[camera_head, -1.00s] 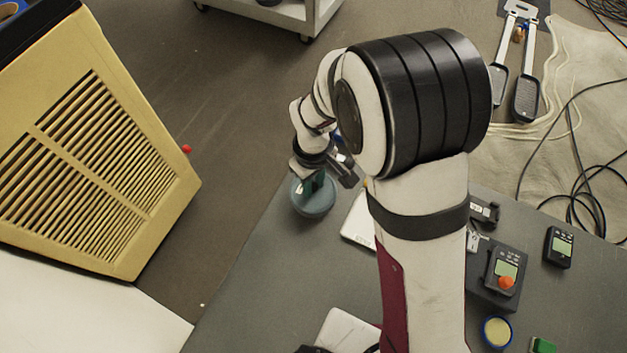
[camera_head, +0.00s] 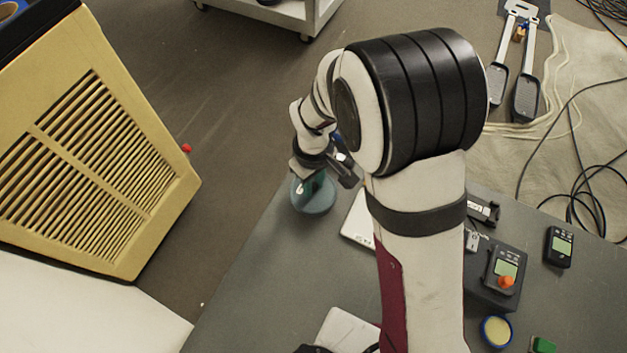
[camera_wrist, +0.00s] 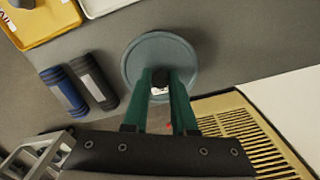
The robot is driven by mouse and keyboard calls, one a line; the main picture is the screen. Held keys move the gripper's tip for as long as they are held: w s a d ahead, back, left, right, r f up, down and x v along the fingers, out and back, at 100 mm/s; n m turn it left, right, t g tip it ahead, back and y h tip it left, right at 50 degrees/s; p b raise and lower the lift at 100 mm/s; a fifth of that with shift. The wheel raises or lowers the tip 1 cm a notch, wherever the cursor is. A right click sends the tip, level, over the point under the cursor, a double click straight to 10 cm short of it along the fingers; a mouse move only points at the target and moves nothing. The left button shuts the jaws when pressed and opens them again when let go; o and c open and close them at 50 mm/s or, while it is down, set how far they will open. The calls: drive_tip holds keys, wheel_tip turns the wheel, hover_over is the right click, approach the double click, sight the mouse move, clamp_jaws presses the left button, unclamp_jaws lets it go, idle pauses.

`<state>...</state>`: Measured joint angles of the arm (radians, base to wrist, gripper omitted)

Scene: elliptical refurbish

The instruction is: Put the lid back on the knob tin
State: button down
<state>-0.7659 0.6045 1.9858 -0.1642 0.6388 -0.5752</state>
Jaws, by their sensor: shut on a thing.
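In the head view my gripper (camera_head: 318,180) is over the round blue-grey tin or lid (camera_head: 316,203) near the left edge of the grey table. The fingers and wrist cover part of it. Whether the lid sits fully on a tin cannot be told, as the disc hides what is below it.
A yellow tray (camera_wrist: 38,18) is at the top left. A cream slatted panel (camera_head: 95,165) stands left of the table.

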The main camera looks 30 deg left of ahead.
drive_tip(key=c, duration=0.6)
unclamp_jaws()
drive_tip(key=shift+c, duration=0.2)
drive_tip(key=shift+o, duration=0.2)
drive_tip(key=o, duration=0.4)
drive_tip(key=shift+o, duration=0.2)
drive_tip(key=shift+r, duration=3.5)
clamp_jaws()
